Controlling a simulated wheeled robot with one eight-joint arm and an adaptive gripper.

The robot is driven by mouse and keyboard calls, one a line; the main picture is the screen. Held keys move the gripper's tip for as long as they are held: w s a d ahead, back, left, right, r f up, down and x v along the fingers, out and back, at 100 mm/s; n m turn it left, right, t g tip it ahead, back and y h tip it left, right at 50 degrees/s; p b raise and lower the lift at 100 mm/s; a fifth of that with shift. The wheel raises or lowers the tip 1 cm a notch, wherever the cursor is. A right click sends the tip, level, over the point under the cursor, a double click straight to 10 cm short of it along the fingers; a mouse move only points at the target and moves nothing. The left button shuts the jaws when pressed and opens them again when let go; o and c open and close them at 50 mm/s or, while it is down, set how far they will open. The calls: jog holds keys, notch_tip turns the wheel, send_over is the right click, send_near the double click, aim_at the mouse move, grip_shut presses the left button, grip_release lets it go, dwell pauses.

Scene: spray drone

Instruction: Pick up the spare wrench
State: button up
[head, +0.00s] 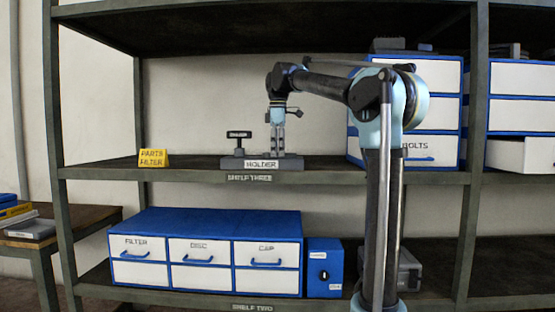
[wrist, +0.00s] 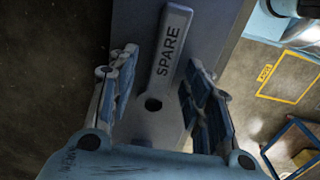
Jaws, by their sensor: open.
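The spare wrench (wrist: 170,60) is a light grey bar with SPARE in dark letters on it and a round hole in its wider near part. In the wrist view it runs from the top centre down between my fingers. My gripper (wrist: 160,105) is open, with one finger on each side of the wrench's wider part. I cannot tell whether either finger touches it. In the head view my gripper (head: 277,123) points down over the holder (head: 290,163) on shelf three. A grey upright piece shows under the fingers there, partly hidden, and I cannot tell its outline.
A yellow PARTS FILTER sign (head: 153,158) is further left on the shelf. The bolts drawer unit (head: 432,115) stands to the right, partly behind my arm.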

grip_shut()
jog(key=shift+r, duration=0.1)
